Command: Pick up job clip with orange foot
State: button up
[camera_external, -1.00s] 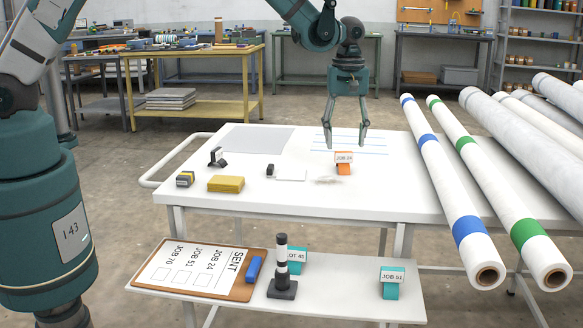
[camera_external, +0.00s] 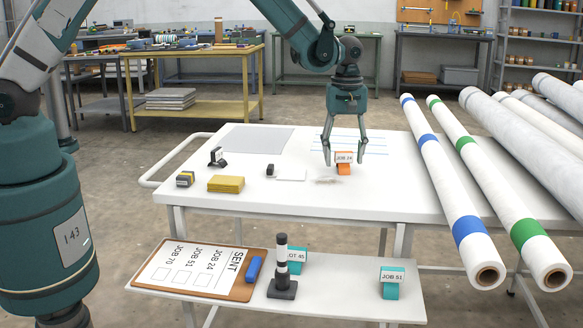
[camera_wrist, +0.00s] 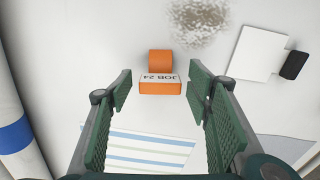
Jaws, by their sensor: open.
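The job clip with the orange foot (camera_external: 344,169) stands on the white table top, its white plate reading JOB 24. In the wrist view the clip (camera_wrist: 160,86) lies ahead, between the lines of the two fingers and near their tips. My gripper (camera_external: 341,160) is open and empty, pointing down, with its fingertips close to the clip in the outside view. In the wrist view my gripper (camera_wrist: 160,80) shows its green finger pads spread on either side. I cannot tell the exact height of the tips above the table.
A clear crumpled patch (camera_external: 327,181), a white card (camera_external: 291,175) and a yellow block (camera_external: 226,184) lie to the left. Teal-footed clips, including JOB 51 (camera_external: 391,283), stand on the lower shelf.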

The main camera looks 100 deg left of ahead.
jog(key=shift+c, duration=0.7)
jog(key=c, duration=0.7)
jog(key=shift+r, duration=0.15)
jog(key=shift+r+p, duration=0.9)
jog(key=shift+r, duration=3.95)
